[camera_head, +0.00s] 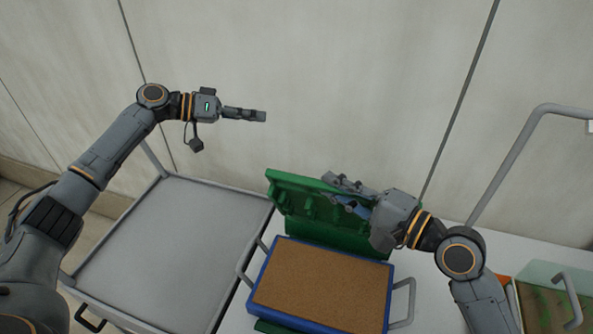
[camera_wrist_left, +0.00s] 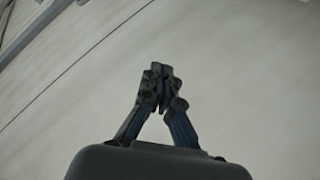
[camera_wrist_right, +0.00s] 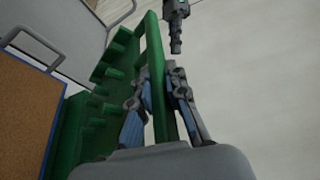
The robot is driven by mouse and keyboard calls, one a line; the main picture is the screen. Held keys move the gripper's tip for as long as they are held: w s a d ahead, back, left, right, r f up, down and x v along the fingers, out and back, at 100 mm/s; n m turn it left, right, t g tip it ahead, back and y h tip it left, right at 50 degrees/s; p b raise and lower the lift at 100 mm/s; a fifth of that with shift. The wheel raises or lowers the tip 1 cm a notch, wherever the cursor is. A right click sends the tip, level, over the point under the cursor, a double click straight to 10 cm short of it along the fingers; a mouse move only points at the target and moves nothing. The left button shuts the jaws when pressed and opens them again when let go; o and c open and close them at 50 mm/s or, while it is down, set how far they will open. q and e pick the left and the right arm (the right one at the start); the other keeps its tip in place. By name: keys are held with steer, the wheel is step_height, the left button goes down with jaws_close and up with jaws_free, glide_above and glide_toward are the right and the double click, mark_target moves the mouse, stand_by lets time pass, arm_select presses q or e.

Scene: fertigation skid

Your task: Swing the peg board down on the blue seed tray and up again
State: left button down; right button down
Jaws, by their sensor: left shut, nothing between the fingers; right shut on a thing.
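The green peg board (camera_head: 315,212) stands raised and tilted back behind the blue seed tray (camera_head: 254,300), its pegs on the side facing the tray. The tray is filled level with brown soil (camera_head: 322,284). My right gripper (camera_head: 340,183) is shut on the peg board's top edge bar; in the right wrist view the peg board (camera_wrist_right: 92,125) has its bar (camera_wrist_right: 157,75) between the fingers (camera_wrist_right: 160,95). My left gripper (camera_head: 262,116) is shut and empty in the air, left of and above the board; its closed fingertips (camera_wrist_left: 161,75) show in the left wrist view.
Grey metal handles (camera_head: 405,305) stand at both sides of the tray. An empty grey cart top (camera_head: 180,250) lies to the left. A clear-lidded box (camera_head: 550,305) is at the right edge. The wall (camera_head: 330,80) rises close behind.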

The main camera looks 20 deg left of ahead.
arm_select(q)
steer(key=s+d+m+g+h, duration=0.2)
steer(key=s+d+g+h, duration=0.25)
steer(key=s+g, duration=0.4)
steer(key=shift+h, duration=0.35)
steer(key=s+d, duration=0.1)
steer(key=d, duration=0.2)
steer(key=s+d+f, duration=0.1)
steer(key=d, duration=0.2)
steer(key=s+d, duration=0.1)
steer(key=d, duration=0.3)
steer(key=shift+s+f, duration=0.25)
steer(key=shift+f, duration=0.05)
steer(key=shift+s+d+f, duration=0.1)
steer(key=shift+s+f, duration=0.1)
steer(key=shift+s, duration=0.35)
